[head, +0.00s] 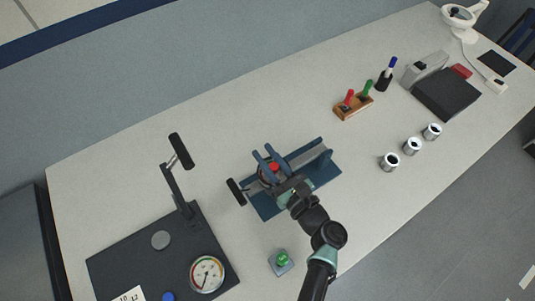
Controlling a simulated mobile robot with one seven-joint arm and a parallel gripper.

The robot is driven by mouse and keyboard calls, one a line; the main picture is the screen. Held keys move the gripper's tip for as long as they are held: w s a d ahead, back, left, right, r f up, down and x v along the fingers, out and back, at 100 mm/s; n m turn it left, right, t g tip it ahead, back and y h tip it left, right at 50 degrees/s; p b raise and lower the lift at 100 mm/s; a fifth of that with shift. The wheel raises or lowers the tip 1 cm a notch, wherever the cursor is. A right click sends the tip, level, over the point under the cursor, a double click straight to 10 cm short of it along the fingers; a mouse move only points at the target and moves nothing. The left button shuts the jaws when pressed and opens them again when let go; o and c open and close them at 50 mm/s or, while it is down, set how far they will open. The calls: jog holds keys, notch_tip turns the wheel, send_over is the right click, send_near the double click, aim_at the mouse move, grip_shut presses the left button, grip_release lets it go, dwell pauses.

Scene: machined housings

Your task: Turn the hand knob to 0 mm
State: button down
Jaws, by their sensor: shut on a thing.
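The blue fixture (322,172) stands in the middle of the bench on a flat blue base, with an upright at its right end. A red-topped part (274,167), which appears to be the hand knob, shows between dark blue uprights at its left end. My gripper (276,178) reaches in from the lower right and is shut at this part. My wrist hides much of the hold and the near side of the fixture. Any millimetre scale or pointer mark is too small to read. A black handle (236,191) sticks out at the fixture's left.
A dark plate with a lever press (180,150) and a round dial gauge (207,274) stands at left. A green button box (282,261) is in front. Metal cylinders (412,146) and a wooden pen holder (353,105) stand right of the fixture. Bench between is clear.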

dwell(0.3)
jog(key=c, duration=0.7)
grip_release()
jog(key=b+v, duration=0.1)
jog(key=v, duration=1.2)
jog(key=shift+b, duration=0.4)
